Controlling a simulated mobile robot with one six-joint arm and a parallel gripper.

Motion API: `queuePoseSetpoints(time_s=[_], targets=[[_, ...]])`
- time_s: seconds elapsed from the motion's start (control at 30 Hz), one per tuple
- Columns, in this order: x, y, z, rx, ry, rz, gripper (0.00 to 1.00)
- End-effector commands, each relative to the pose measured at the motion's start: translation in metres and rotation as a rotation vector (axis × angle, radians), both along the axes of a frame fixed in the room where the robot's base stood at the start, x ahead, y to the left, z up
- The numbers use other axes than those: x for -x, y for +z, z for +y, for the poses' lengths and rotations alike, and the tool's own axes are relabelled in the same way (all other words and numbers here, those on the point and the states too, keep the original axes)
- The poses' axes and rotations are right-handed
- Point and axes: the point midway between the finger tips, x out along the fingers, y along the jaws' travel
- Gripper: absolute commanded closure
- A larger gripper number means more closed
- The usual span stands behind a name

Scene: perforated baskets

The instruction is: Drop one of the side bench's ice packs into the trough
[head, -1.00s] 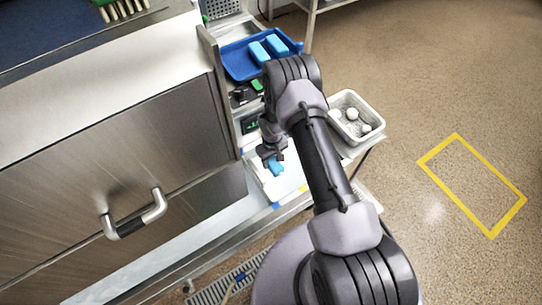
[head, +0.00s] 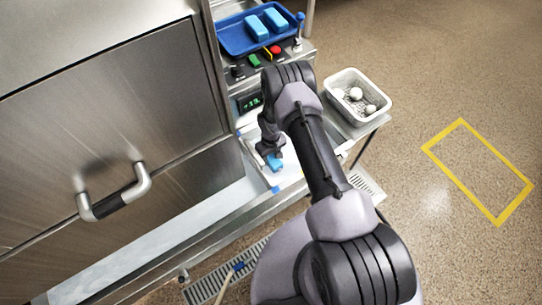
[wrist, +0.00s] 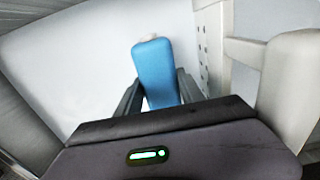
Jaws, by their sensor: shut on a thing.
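My gripper (head: 271,150) is shut on a blue ice pack (head: 275,162). In the wrist view the ice pack (wrist: 154,70) stands out between the two dark fingers of my gripper (wrist: 156,88), its far end clear of them. A long pale trough (head: 172,243) runs along the foot of the steel machine. The held pack is over the pale area at the trough's right end; its height above the surface is hard to tell. Two more blue ice packs, one on the left (head: 257,28) and one on the right (head: 275,20), lie in a blue tray (head: 231,40) on the side bench.
A control panel with a green switch and a red button (head: 275,50) sits below the tray, above a lit display (head: 250,103). A white perforated basket (head: 345,112) with several white balls stands right of my arm. A steel door with a handle (head: 113,200) is at left. The floor at right is open.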

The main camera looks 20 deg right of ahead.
Motion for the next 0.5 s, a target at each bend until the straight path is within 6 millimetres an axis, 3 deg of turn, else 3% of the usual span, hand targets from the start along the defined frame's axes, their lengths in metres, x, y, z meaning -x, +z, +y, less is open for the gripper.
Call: queuePoseSetpoints(time_s=[0.1, 0.13, 0.23, 0.5], targets=[[-0.0003, 0.0007, 0.0000, 0.000, 0.000, 0.000, 1.00], [-0.0003, 0.0007, 0.0000, 0.000, 0.000, 0.000, 0.49], [-0.0002, 0.0007, 0.0000, 0.000, 0.000, 0.000, 0.29], [0.0001, 0.0007, 0.0001, 0.000, 0.000, 0.000, 0.29]])
